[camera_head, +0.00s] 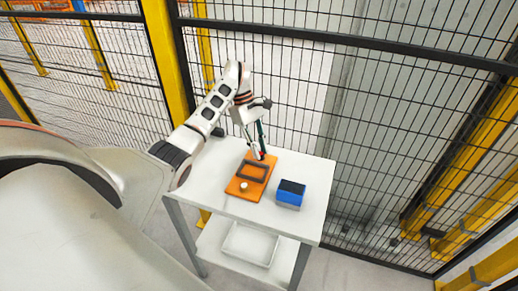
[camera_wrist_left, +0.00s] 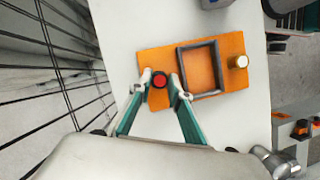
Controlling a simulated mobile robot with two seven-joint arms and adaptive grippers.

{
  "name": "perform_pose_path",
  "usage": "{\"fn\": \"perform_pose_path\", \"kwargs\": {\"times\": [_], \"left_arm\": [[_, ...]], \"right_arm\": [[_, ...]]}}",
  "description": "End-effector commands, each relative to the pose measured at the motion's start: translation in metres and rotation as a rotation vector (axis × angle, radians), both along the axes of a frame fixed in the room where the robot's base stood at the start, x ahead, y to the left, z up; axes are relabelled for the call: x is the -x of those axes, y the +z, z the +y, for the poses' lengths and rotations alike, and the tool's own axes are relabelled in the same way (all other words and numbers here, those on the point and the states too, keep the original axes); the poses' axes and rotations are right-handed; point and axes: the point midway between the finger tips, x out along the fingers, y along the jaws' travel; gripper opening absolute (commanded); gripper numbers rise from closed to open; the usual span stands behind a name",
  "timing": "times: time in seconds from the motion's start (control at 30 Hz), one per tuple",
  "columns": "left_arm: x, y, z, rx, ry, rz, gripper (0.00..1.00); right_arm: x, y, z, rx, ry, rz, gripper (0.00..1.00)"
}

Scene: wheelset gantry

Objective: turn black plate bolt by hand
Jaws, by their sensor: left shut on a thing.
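An orange plate (camera_head: 236,187) lies on the white table and also shows in the left wrist view (camera_wrist_left: 153,55). A black square frame (camera_wrist_left: 219,66) sits on it. A round bolt with a red top and dark rim (camera_wrist_left: 159,79) stands near one end of the plate. My left gripper (camera_head: 259,156) is over that end, pointing down. In the left wrist view its fingertips (camera_wrist_left: 161,83) are on both sides of the red-topped bolt, shut on it. A pale round knob (camera_wrist_left: 241,62) stands at the other end, also seen in the head view (camera_head: 243,187). My right gripper is not in view.
A blue box with a dark top (camera_head: 289,195) stands on the white table (camera_head: 307,221) right of the plate. A white tray (camera_head: 250,243) is on the lower shelf. Black mesh fencing (camera_head: 300,110) with yellow posts rises close behind the table.

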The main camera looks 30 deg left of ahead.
Motion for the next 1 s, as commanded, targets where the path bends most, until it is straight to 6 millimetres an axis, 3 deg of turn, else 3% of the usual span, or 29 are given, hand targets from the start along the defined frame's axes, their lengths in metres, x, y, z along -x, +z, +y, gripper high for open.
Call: {"fn": "perform_pose_path", "kwargs": {"times": [0.7,0.73,0.8,1.0], "left_arm": [[-0.0038,0.0062,0.0003,0.001,-0.077,-0.012,0.00],[-0.0038,0.0062,0.0003,0.001,-0.077,-0.012,0.21],[-0.0037,0.0059,0.0002,0.001,-0.077,-0.012,0.35],[-0.0022,0.0031,-0.0001,0.001,-0.078,-0.006,0.35]], "right_arm": [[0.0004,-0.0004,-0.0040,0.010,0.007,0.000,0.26],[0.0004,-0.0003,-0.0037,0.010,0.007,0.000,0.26],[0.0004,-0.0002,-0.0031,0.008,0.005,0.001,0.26],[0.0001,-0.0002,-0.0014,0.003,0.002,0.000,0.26]]}}
